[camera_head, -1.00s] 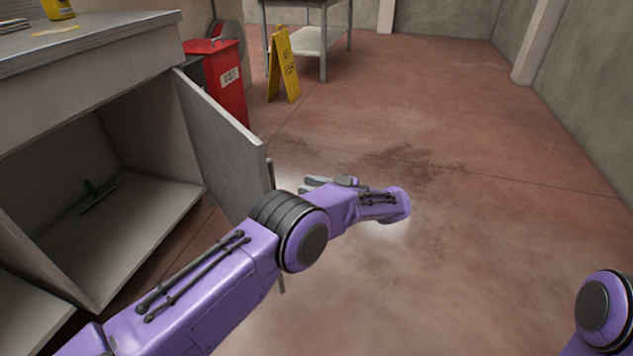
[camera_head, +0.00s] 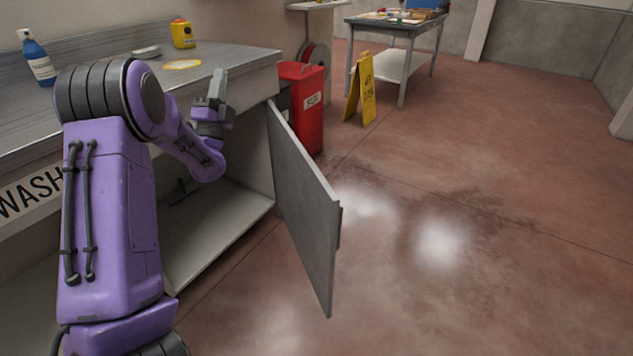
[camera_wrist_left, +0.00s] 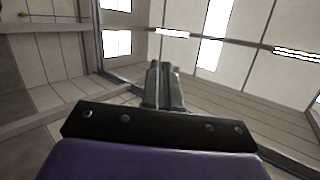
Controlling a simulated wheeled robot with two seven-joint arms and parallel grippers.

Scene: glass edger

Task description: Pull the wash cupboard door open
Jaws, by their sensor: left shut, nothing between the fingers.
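The wash cupboard door (camera_head: 302,205) is a grey panel standing swung wide open, out over the floor, in the head view. Its handle (camera_head: 340,226) shows edge-on at the free edge. The open cupboard (camera_head: 222,238) shows its pale inside, partly hidden by my left arm. My left gripper (camera_head: 217,88) is shut and empty, raised in front of the counter top and apart from the door. In the left wrist view the fingers (camera_wrist_left: 162,85) are together and point up towards the ceiling. My right gripper is not in view.
The counter (camera_head: 225,62) carries a blue bottle (camera_head: 38,60), a yellow container (camera_head: 182,34) and a yellow patch (camera_head: 183,64). A red bin (camera_head: 306,110) and a yellow floor sign (camera_head: 361,90) stand beyond the door. The floor to the right is clear.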

